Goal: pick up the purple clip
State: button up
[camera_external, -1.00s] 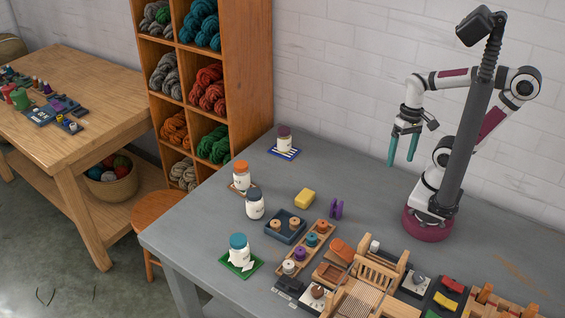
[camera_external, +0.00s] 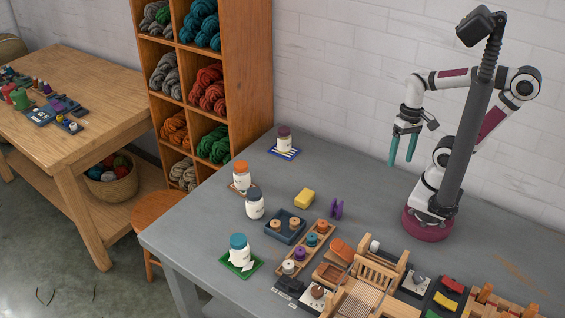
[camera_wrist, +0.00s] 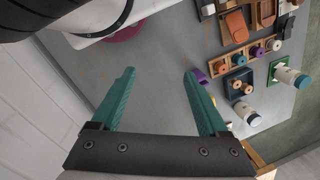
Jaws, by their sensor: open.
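The purple clip (camera_external: 336,208) stands on the grey table, to the right of a yellow block, in the external view. In the wrist view the purple clip (camera_wrist: 201,76) shows just beside the tip of the right finger, partly hidden by it. My gripper (camera_external: 402,165) has teal fingers and hangs high above the table, near the wall and to the right of the clip. In the wrist view my gripper (camera_wrist: 160,72) is open, with its fingers wide apart and nothing between them.
A yellow block (camera_external: 305,198), a dark tray (camera_external: 284,238) with wooden spools and a wooden spool rack (camera_external: 318,232) lie near the clip. Several jars, including an orange-lidded one (camera_external: 241,177), stand to the left. A wooden loom (camera_external: 377,278) stands in front. The table's back middle is clear.

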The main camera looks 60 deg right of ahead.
aim_at(337, 207)
jog(key=w+f+m+y, duration=0.4)
jog(key=f, duration=0.1)
jog(key=w+f+m+y, duration=0.3)
jog(key=w+f, duration=0.2)
jog(key=w+f+m+y, duration=0.4)
jog(key=w+f, duration=0.1)
jog(key=shift+w+d+m+g+y, duration=0.25)
jog(key=shift+m+g+y, duration=0.05)
jog(key=shift+g, duration=0.1)
jog(key=x, duration=1.2)
jog(key=shift+w, duration=0.15)
grip_shut()
